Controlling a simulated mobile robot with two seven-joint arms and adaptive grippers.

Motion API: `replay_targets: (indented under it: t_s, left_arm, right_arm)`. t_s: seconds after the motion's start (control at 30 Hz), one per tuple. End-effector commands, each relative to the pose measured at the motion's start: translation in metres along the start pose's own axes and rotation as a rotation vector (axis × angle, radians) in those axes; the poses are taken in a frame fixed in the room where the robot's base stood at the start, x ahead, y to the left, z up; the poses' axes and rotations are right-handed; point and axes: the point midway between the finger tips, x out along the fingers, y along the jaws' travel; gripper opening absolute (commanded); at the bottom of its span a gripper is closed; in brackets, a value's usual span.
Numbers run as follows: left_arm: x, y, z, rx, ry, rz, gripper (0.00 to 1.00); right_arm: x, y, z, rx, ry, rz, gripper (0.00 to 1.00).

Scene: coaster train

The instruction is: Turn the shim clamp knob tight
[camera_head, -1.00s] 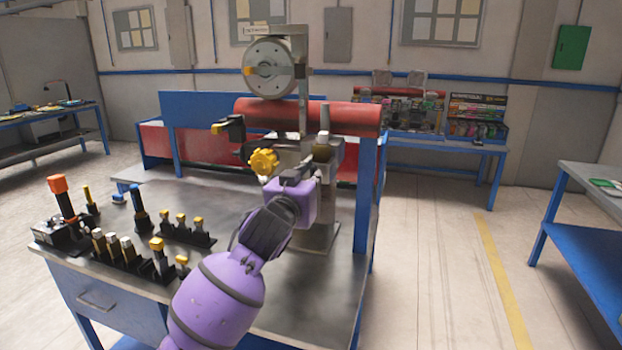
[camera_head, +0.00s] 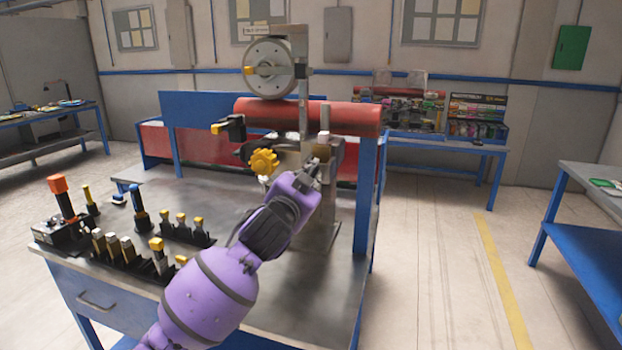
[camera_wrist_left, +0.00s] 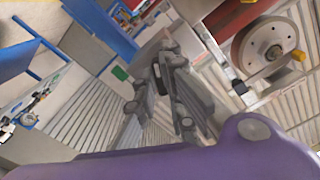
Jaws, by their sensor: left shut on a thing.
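My left gripper (camera_head: 318,166) reaches in from the left to the upright metal fixture (camera_head: 316,226) on the bench. It is shut on a small part at the fixture, which I take to be the shim clamp knob; the fingers hide most of it. In the left wrist view the gripper fingers (camera_wrist_left: 168,68) are close together and what is between them is hard to make out. A yellow lobed knob (camera_head: 264,161) is just left of the gripper, apart from it. My right gripper is not in view.
A dial wheel (camera_head: 270,68) stands above the fixture, and a red roller (camera_head: 345,119) lies behind it. Several yellow-topped and pale-topped tools stand in black holders (camera_head: 130,258) at the bench's left. The bench top (camera_head: 290,300) right of my arm is clear.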

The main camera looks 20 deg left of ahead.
Motion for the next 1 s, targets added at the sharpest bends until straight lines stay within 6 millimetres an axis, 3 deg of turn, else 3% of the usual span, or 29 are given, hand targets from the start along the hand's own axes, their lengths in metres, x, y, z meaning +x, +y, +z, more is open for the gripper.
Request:
replay_targets:
  t_s: [1.0]
  left_arm:
    - [0.0000,-0.0004,0.0000,0.918,0.000,0.000,0.00]
  right_arm:
    - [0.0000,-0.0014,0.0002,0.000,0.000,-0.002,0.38]
